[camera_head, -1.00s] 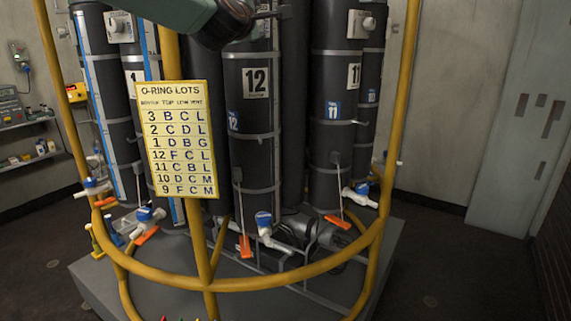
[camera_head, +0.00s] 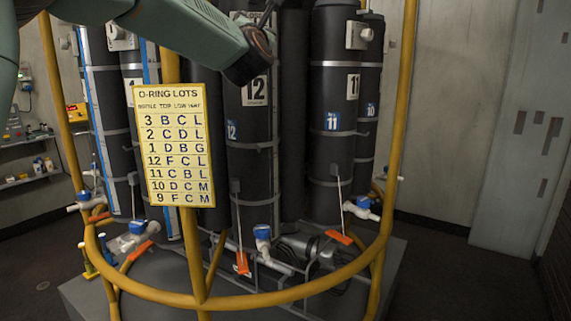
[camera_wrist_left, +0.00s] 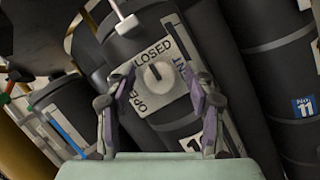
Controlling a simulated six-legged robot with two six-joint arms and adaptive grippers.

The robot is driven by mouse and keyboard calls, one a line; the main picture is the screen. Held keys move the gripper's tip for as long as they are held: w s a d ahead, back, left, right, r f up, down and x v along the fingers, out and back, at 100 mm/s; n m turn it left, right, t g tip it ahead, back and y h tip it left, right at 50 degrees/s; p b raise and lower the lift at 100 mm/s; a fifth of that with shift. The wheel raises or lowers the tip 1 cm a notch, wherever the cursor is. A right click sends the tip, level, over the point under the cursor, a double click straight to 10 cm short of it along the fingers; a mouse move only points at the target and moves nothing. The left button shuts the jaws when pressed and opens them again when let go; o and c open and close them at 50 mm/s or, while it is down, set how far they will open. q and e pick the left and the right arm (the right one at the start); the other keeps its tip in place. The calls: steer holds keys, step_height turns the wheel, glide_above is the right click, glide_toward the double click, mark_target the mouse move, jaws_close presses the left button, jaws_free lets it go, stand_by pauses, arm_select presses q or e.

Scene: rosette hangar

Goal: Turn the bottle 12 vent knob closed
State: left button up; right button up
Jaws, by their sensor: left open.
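The vent knob (camera_wrist_left: 158,76) is a small round grey-white dial on a pale plate (camera_wrist_left: 143,106) lettered CLOSED, OPEN and VENT, in the left wrist view. Its exact setting is hard to read. My left gripper (camera_wrist_left: 158,103) is open and empty, its fingers either side of the knob in the picture, with no clear contact. Bottle 12 (camera_head: 250,170) is the tall black cylinder in the middle of the head view. My left arm covers its upper part, hiding the knob there. My right gripper is in neither view.
A yellow tubular rail (camera_head: 285,294) rings the bottles, with uprights in front. A yellow O-ring lots board (camera_head: 180,190) hangs left of bottle 12. Bottle 11 (camera_head: 330,160) with its own vent knob (camera_head: 366,35) stands to the right. Blue-handled valves (camera_head: 263,232) sit low down.

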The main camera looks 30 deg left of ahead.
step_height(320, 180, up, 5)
steer(key=p, duration=0.5)
arm_select(q)
steer(key=s+d+f+n+g+y+b, duration=0.2)
steer(key=s+d+f+n+y+b, duration=0.25)
steer(key=n, duration=0.45)
steer(key=d+f+m+h+b, duration=0.1)
steer(key=d+f+m+h, duration=0.1)
steer(key=f+m, duration=0.7)
steer(key=d+f+m+g+h+b, duration=0.1)
steer(key=f+m+h, duration=0.4)
steer(key=f+m, duration=0.5)
steer(key=d+f+m+h+b, duration=0.1)
steer(key=d+f+m+h, duration=0.1)
steer(key=f+m, duration=0.8)
steer(key=shift+s+d+h, duration=0.2)
steer(key=shift+d+h, duration=0.1)
steer(key=shift+h, duration=0.55)
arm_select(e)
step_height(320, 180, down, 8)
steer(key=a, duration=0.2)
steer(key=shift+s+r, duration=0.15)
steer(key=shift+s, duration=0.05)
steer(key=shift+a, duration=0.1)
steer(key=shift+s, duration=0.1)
